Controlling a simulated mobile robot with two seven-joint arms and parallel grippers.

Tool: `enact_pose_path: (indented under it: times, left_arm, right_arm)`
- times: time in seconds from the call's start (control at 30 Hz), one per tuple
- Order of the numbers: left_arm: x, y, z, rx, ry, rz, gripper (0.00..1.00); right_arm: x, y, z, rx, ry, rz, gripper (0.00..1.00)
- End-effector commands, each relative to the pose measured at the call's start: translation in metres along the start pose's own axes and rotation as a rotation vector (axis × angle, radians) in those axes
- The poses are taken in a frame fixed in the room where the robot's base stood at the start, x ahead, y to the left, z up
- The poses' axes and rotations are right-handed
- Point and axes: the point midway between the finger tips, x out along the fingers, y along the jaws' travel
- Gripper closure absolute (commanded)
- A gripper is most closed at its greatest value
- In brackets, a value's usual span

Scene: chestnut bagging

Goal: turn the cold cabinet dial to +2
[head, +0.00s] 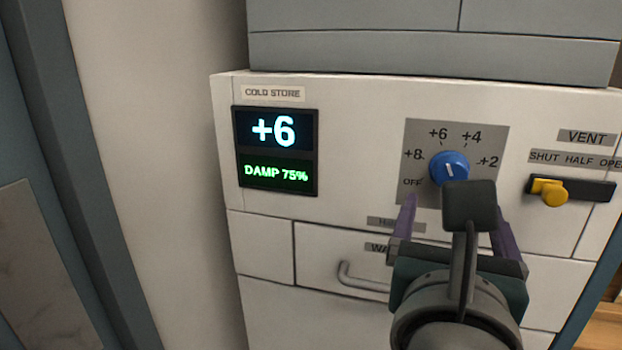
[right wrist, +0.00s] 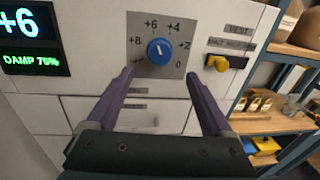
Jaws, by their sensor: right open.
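The blue dial (head: 447,164) sits on a grey scale plate (head: 419,135) on the white cold cabinet's front. Its white mark points up and slightly left, toward +6; +2 is at the right of the scale. The display (head: 275,151) reads +6 and DAMP 75%. My right gripper (head: 455,205) is open and empty, in front of and a little below the dial. In the right wrist view the dial (right wrist: 160,51) shows just beyond and between the purple fingertips (right wrist: 158,73), apparently untouched. In the head view my gripper hides the plate's lower part. My left gripper is out of view.
A yellow vent slider (head: 549,192) sits right of the dial, near SHUT. A drawer handle (head: 360,279) sticks out below. The cabinet front around the dial is flat.

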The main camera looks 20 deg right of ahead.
Motion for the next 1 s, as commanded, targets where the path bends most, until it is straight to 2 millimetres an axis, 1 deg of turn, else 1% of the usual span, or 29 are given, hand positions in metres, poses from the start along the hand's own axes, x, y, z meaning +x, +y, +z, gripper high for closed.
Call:
enact_pose_path:
  times: [0.07, 0.17, 0.4, 0.5, 0.6, 0.73, 0.97, 1.0]
  left_arm:
    - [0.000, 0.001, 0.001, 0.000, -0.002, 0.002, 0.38]
    - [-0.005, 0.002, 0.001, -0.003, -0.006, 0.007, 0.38]
    - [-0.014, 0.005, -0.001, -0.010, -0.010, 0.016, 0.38]
    - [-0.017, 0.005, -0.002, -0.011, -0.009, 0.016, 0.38]
    - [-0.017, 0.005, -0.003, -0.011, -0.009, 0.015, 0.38]
    - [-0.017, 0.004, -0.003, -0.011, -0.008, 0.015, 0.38]
    - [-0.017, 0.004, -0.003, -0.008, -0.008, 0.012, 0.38]
    - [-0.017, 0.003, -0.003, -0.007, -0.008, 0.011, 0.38]
  right_arm:
    - [0.004, 0.002, 0.001, -0.024, -0.011, 0.005, 0.15]
    - [0.016, 0.003, 0.004, -0.028, -0.015, 0.005, 0.15]
    - [0.062, 0.002, 0.005, -0.025, -0.013, 0.003, 0.15]
    - [0.079, 0.002, 0.004, -0.024, -0.012, 0.002, 0.15]
    - [0.090, 0.002, 0.003, -0.022, -0.011, 0.004, 0.15]
    - [0.098, 0.002, 0.002, -0.021, -0.009, 0.003, 0.15]
    - [0.099, 0.002, 0.002, -0.020, -0.009, 0.003, 0.15]
    - [0.099, 0.002, 0.002, -0.020, -0.009, 0.003, 0.16]
